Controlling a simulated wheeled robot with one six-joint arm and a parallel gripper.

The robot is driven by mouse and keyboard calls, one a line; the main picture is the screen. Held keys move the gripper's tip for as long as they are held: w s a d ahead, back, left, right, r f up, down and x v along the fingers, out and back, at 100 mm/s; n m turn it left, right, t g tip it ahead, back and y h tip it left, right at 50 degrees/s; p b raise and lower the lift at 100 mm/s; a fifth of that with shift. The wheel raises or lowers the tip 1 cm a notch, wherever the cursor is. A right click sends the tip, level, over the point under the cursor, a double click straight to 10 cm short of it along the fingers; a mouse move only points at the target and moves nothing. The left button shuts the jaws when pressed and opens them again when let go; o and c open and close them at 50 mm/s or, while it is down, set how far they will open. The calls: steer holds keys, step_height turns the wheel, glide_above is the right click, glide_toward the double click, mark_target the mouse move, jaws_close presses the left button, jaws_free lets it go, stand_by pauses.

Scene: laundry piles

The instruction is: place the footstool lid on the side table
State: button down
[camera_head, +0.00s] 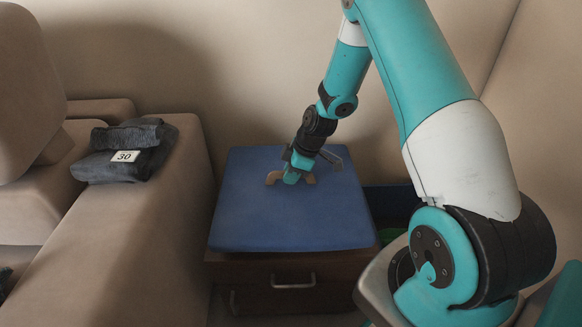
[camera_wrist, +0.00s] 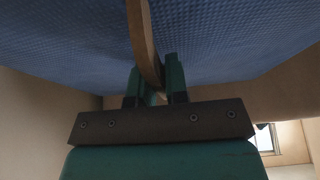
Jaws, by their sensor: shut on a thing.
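The footstool lid (camera_head: 290,222) is a flat blue square panel with a curved wooden handle (camera_head: 272,179) on its top. It lies over the brown side table (camera_head: 262,275), covering nearly all of its top. A thin dark edge of the table shows below the lid's front; I cannot tell whether they touch. My gripper (camera_head: 291,178) is shut on the handle, near the lid's upper middle. In the wrist view, both fingers (camera_wrist: 153,80) close around the handle (camera_wrist: 141,30), and the lid's blue woven surface (camera_wrist: 60,45) fills the upper part.
A beige sofa (camera_head: 140,240) stands close on the left, with folded dark clothing (camera_head: 122,165) tagged 30 on its arm. A dark blue container (camera_head: 393,203) with something green (camera_head: 389,236) stands right of the table. Walls close in behind and to the right.

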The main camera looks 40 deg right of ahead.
steer(key=shift+f+b, duration=0.6)
steer(key=shift+f, duration=1.5)
steer(key=shift+f, duration=0.1)
steer(key=c, duration=1.1)
jaws_free()
